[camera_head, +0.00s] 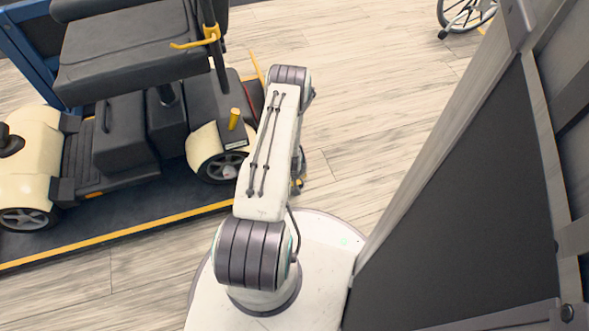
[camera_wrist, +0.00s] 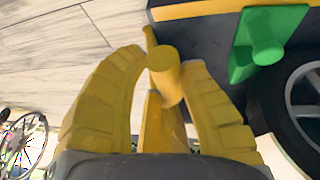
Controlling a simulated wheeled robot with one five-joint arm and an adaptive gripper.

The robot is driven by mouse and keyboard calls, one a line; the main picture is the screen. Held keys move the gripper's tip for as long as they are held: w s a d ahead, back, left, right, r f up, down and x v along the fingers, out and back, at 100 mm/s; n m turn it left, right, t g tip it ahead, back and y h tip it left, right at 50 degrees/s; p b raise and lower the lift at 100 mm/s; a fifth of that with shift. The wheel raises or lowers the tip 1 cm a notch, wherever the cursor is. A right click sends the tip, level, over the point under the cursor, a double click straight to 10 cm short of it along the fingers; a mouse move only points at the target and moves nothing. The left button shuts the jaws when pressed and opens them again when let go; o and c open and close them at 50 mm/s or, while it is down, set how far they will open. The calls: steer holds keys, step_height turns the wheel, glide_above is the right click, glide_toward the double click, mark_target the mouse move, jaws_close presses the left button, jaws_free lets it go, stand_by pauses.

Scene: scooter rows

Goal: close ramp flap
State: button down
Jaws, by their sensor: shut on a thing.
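In the wrist view, my gripper (camera_wrist: 160,72) has its two ribbed yellow fingers shut on a yellow handle (camera_wrist: 164,84) with a round, knob-like end. The handle stands between the fingers, and its lower part runs down toward the palm. In the head view, my arm hides most of the gripper; only a small yellow bit shows beside the arm. The ramp flap cannot be made out clearly. A thin yellow strip (camera_head: 257,69) shows at the right end of the dark platform (camera_head: 150,224), partly behind my arm.
A cream scooter (camera_head: 27,172) with a black seat (camera_head: 130,65) stands on the yellow-edged platform. A green block with a knob (camera_wrist: 265,40) and a dark wheel (camera_wrist: 292,108) are close right of the gripper. A tall dark panel (camera_head: 465,220) stands right. A wheelchair wheel (camera_head: 466,12) is farther off; floor between is clear.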

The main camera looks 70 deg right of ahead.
steer(key=shift+s+a+f, duration=0.15)
steer(key=shift+a+f, duration=0.05)
steer(key=shift+a, duration=0.15)
steer(key=c, duration=1.1)
jaws_free()
steer(key=o, duration=0.4)
steer(key=shift+d+r, duration=0.15)
steer(key=shift+d, duration=0.15)
steer(key=shift+d+r, duration=0.1)
steer(key=shift+r, duration=0.1)
steer(key=w+v, duration=0.1)
steer(key=v, duration=1)
steer(key=shift+s+a+r, duration=0.3)
steer(key=shift+s+a, duration=0.05)
steer(key=shift+s, duration=0.1)
